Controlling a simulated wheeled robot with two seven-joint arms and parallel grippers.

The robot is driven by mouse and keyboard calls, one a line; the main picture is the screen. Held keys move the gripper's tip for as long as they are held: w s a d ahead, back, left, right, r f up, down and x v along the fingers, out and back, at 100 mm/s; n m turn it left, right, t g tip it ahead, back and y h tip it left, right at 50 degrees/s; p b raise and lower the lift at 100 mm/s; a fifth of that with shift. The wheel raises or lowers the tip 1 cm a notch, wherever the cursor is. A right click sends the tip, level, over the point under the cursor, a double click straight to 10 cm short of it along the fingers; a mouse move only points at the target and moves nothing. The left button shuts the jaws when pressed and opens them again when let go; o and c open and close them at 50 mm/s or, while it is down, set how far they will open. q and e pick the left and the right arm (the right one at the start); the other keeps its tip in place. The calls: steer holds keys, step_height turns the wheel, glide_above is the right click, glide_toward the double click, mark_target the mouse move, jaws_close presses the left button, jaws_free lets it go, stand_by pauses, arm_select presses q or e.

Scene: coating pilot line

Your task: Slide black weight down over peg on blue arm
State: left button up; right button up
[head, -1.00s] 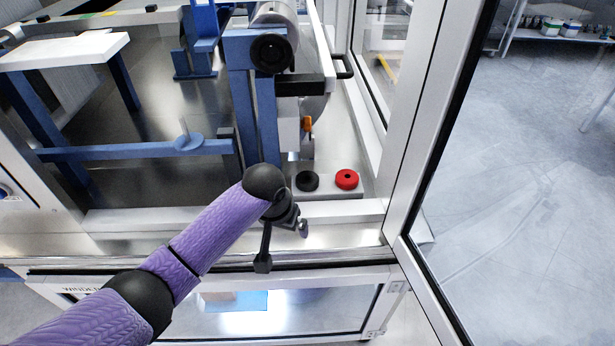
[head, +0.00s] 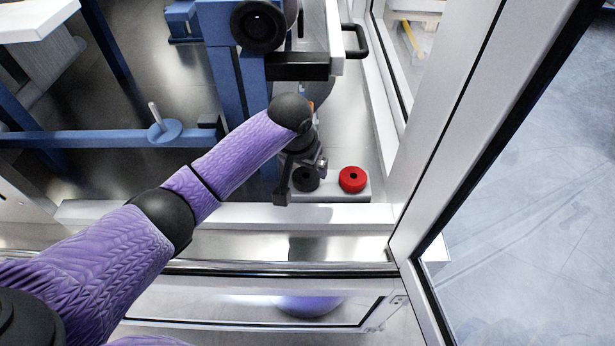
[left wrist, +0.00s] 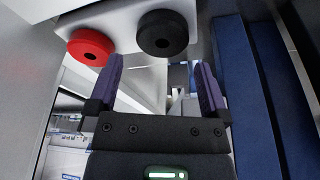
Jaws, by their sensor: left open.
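The black weight (head: 308,183), a short disc with a centre hole, sits on a pale ledge, partly hidden by my left gripper (head: 300,181). In the left wrist view the black weight (left wrist: 162,33) lies just beyond the fingertips, roughly between their lines. My left gripper (left wrist: 160,78) is open with nothing between its fingers. The thin upright peg (head: 154,112) rises from a round blue plate (head: 168,131) on the blue arm (head: 75,139), well to the left of the gripper. The peg is bare. My right gripper is not in view.
A red weight (head: 352,179) sits right of the black one on the same ledge (head: 362,196). A blue upright with a black-ended roller (head: 257,27) stands behind the gripper. The white enclosure frame (head: 440,130) stands to the right. A front sill (head: 230,214) runs below.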

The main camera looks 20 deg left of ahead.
mark_target(306, 174)
arm_select(q)
steer(key=b+x, duration=0.2)
steer(key=x, duration=0.3)
steer(key=shift+a, duration=0.15)
steer(key=shift+c, duration=0.3)
jaws_close()
